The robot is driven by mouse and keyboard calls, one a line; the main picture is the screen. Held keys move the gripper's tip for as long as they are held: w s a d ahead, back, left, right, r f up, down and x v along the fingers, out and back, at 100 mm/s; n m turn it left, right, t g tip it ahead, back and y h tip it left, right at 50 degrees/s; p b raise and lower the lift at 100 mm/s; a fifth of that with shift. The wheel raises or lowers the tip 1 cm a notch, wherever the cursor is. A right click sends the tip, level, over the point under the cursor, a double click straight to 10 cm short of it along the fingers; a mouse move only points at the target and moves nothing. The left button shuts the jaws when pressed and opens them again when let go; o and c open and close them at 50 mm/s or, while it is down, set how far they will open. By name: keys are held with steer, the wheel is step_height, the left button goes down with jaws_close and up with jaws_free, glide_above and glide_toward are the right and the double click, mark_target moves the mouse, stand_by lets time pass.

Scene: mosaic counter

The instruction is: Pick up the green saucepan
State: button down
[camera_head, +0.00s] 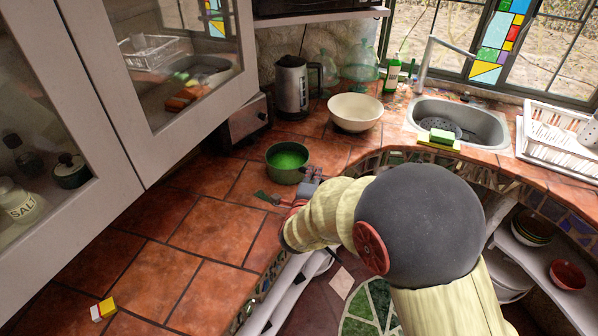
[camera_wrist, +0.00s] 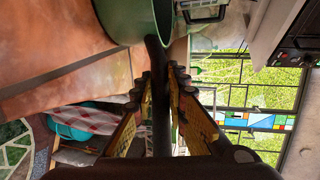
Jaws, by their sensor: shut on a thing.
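The green saucepan (camera_head: 287,162) is at the middle of the head view, upright, with a bright green inside. I cannot tell whether its base touches the tiles. In the wrist view the saucepan's green outer wall (camera_wrist: 128,22) is at the top, and its dark handle runs down between my fingers. My gripper (camera_head: 309,187) is at the near right side of the pan, partly hidden by my arm. In the wrist view my gripper (camera_wrist: 158,82) is shut on the handle, one finger on each side.
A cream bowl (camera_head: 355,113), a kettle (camera_head: 291,86) and a toaster (camera_head: 240,122) stand behind the pan. The sink (camera_head: 458,124) and dish rack (camera_head: 556,140) are at the right. A glass-fronted cabinet (camera_head: 140,110) overhangs the left. The tiled counter (camera_head: 180,265) is mostly clear at front left.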

steer(key=shift+r, duration=0.15)
steer(key=shift+r+p, duration=0.4)
steer(key=shift+r, duration=0.15)
step_height(320, 180, up, 2)
steer(key=shift+w+r+p, duration=0.1)
steer(key=shift+r+p, duration=0.05)
steer(key=shift+p, duration=0.55)
steer(key=s+d+r+p, duration=0.1)
steer(key=s+r+p, duration=0.1)
steer(key=s+r, duration=0.2)
steer(key=s+d+r+p, duration=0.1)
steer(key=s+r+p, duration=0.2)
steer(key=s, duration=0.6)
step_height(320, 180, up, 3)
steer(key=shift+s+d+f, duration=0.2)
steer(key=shift+s+d, duration=0.15)
steer(key=shift+s, duration=0.05)
